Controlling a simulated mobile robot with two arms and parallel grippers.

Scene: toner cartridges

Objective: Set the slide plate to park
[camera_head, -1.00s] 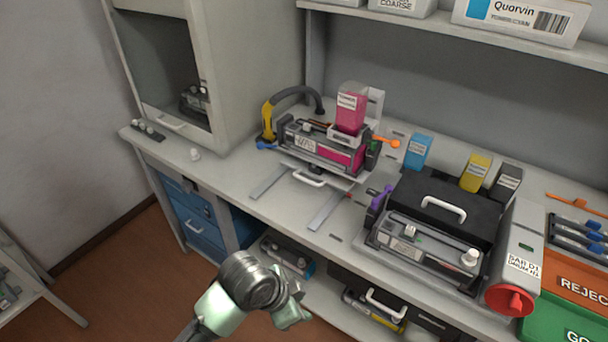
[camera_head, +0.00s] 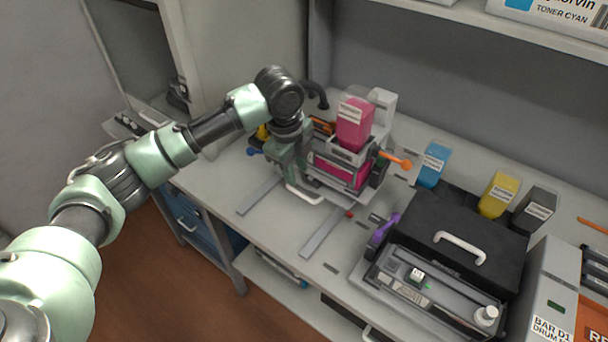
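The slide plate carries a cartridge fixture with a magenta toner bottle (camera_head: 353,125) on it. The plate's white front handle (camera_head: 303,193) faces the front edge of the bench, between two grey rails (camera_head: 326,232). The plate sits toward the back, so the front lengths of the rails are bare. My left gripper (camera_head: 289,172) points down just above and behind the handle, in front of the fixture's left part, which it hides. I cannot tell whether its fingers touch the handle or how far apart they are. My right gripper is not in view.
An orange lever (camera_head: 395,160) sticks out right of the fixture, a blue knob (camera_head: 254,152) left. A black-lidded unit (camera_head: 457,238) with a purple lever (camera_head: 384,229) stands to the right. Cyan (camera_head: 432,166) and yellow (camera_head: 498,195) bottles stand behind it. The bench front-left is clear.

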